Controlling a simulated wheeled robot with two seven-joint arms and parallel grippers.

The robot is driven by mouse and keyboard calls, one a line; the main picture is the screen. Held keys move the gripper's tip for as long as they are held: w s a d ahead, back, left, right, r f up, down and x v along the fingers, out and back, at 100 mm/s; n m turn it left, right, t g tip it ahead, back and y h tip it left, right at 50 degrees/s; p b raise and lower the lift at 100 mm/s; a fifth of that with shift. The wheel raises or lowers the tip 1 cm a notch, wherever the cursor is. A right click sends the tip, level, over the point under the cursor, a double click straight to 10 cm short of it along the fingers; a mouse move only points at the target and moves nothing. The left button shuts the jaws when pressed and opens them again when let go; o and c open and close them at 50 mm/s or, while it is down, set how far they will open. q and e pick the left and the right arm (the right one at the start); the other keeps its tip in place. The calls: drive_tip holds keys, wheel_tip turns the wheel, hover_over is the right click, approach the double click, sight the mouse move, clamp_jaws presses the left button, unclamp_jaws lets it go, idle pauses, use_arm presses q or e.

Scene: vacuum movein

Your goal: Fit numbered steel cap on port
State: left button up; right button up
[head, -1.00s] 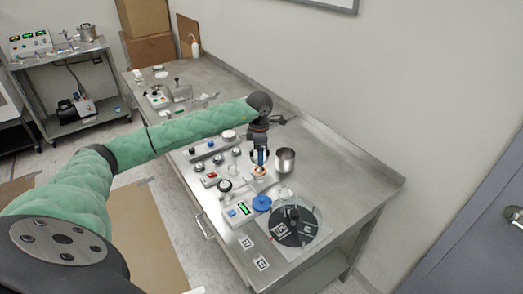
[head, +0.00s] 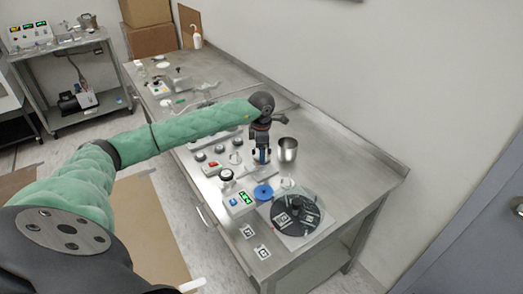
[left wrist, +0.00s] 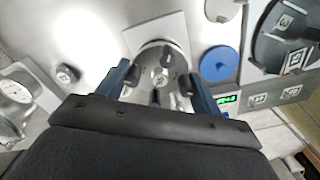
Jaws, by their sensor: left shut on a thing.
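My left gripper (head: 262,160) points down over the bench, left of the steel cup. Its blue fingers also show in the left wrist view (left wrist: 160,88), one on each side of a round steel cap (left wrist: 158,66) with a small dark mark on top. The gripper is shut on this cap. The cap sits low over a pale square plate (left wrist: 174,29). The port is hidden under the cap and fingers, so I cannot tell whether the cap is seated. My right gripper is not in view.
A steel cup (head: 287,149) stands close right of the gripper. Nearer are a blue disc (head: 263,191), a meter with a green display (head: 240,200) and a dark round fixture (head: 297,216). Knobs and gauges crowd the left. The bench's right side is clear.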

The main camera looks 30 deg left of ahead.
use_arm(q)
drive_tip(key=shift+b, duration=0.75)
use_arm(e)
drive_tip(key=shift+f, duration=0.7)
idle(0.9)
use_arm(q)
drive_tip(key=shift+f+b, duration=0.5)
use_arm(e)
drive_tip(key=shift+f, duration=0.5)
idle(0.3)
use_arm(q)
drive_tip(key=o, duration=1.1)
wheel_tip(320, 180, up, 8)
drive_tip(key=b, duration=0.3)
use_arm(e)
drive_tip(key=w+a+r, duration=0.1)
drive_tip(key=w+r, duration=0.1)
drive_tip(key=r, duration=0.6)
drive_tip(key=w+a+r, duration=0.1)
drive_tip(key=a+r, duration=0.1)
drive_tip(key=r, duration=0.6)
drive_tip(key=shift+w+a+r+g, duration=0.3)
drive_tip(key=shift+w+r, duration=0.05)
